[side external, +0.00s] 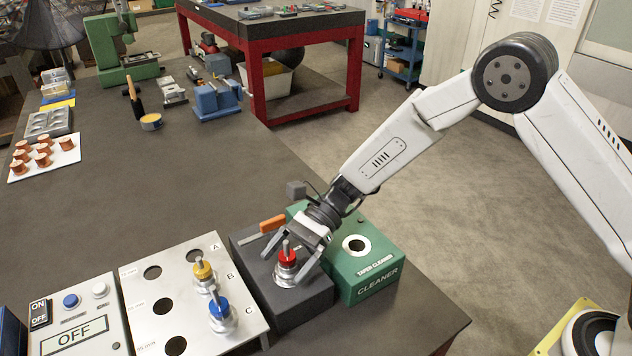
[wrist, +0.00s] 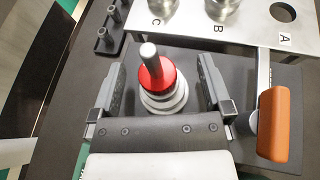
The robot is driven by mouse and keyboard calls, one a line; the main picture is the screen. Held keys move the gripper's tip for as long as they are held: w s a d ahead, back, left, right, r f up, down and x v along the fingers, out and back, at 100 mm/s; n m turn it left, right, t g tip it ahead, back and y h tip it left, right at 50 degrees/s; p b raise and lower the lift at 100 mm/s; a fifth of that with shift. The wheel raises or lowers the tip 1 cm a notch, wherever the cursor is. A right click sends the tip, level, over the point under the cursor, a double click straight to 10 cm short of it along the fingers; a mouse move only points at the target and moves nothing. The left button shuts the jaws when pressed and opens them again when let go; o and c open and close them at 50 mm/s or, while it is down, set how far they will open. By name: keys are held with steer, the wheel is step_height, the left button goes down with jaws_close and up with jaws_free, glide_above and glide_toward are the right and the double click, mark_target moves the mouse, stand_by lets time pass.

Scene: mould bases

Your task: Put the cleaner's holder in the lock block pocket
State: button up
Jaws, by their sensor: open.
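The red-collared holder (side external: 287,256) stands upright at the pocket of the dark grey lock block (side external: 306,298). Its steel flange rests at the block's top, and the pocket is hidden beneath it. In the wrist view the red holder (wrist: 156,76) sits between the jaws, with a visible gap on each side. My gripper (side external: 294,254) is open around it, pointing down; it also shows in the wrist view (wrist: 160,80). The green taper cleaner (side external: 374,264) stands right of the block, and its round hole is empty.
An orange lever handle (side external: 273,223) lies at the block's back edge. Left is a metal rack plate (side external: 190,290) with yellow (side external: 203,270) and blue (side external: 219,309) holders and several empty holes. An OFF switch panel (side external: 75,318) stands farther left. The middle table is clear.

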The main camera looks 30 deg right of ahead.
steer(key=shift+v, duration=3)
steer(key=shift+s+d+f+n+h, duration=0.1)
steer(key=shift+s+d+n+h, duration=0.2)
steer(key=shift+s+d+h, duration=0.15)
steer(key=s+d+n+h, duration=0.1)
steer(key=s+d+h, duration=0.1)
steer(key=d, duration=0.1)
steer(key=s+d+f+n+t+h, duration=0.1)
steer(key=s+d+n+h, duration=0.1)
steer(key=d, duration=0.1)
steer(key=s+d+n+h, duration=0.2)
steer(key=d, duration=0.2)
steer(key=shift+s+f, duration=0.15)
steer(key=shift+s, duration=0.2)
steer(key=s+d+r+n+t+h, duration=0.1)
steer(key=s+d+n+t+h, duration=0.4)
steer(key=d+n, duration=0.4)
steer(key=s+d+h, duration=0.1)
steer(key=s+d, duration=0.1)
steer(key=shift+d+r, duration=0.2)
steer(key=shift+d, duration=0.05)
steer(key=shift+w, duration=0.15)
